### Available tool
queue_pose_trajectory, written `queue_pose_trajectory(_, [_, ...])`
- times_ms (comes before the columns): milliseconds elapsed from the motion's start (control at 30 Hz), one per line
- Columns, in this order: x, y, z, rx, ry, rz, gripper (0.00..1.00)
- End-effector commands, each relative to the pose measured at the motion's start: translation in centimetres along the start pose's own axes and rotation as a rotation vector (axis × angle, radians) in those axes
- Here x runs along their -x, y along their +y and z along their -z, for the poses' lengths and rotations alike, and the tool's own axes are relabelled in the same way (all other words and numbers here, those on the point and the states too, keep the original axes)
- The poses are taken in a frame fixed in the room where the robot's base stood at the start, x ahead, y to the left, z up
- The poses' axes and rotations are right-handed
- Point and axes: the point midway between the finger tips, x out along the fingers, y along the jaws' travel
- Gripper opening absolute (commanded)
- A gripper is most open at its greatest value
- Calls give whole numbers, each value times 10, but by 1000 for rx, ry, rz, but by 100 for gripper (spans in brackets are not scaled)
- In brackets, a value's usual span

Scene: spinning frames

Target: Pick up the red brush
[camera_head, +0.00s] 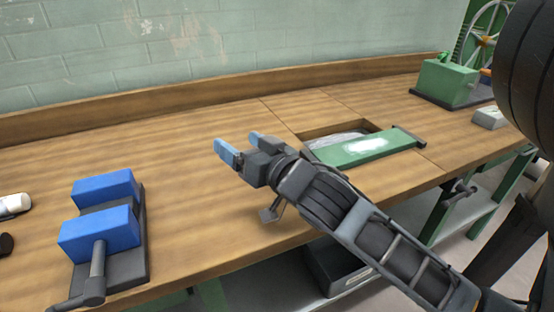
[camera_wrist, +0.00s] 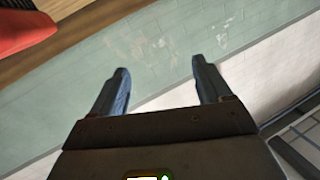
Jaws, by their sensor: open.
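I see no clear red brush in the head view. In the wrist view a red object (camera_wrist: 22,30) is cut off at the upper left corner, on or beside brown wood; too little shows to tell whether it is the brush. My gripper (camera_head: 238,143) is above the middle of the wooden bench, its two blue fingers apart and pointing to the upper left. In the wrist view the fingers (camera_wrist: 158,66) are spread with nothing between them, and the tiled wall shows beyond.
A blue-jawed vise (camera_head: 98,230) stands at the left of the bench (camera_head: 190,200). A white cylinder (camera_head: 14,204) lies at the left edge. A green plate (camera_head: 365,147) lies over a recess right of my gripper. A green box (camera_head: 447,82) stands far right.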

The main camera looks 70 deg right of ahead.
Motion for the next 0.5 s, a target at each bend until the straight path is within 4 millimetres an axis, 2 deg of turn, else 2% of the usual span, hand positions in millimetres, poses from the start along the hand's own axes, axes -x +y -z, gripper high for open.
queue_pose_trajectory(33, [-16, 9, 21, -59, 43, -54, 78])
queue_pose_trajectory(200, [-47, 50, 79, -289, 167, -244, 78])
queue_pose_trajectory(400, [-57, 105, 129, -630, 318, -467, 78])
queue_pose_trajectory(500, [-54, 131, 143, -826, 394, -576, 78])
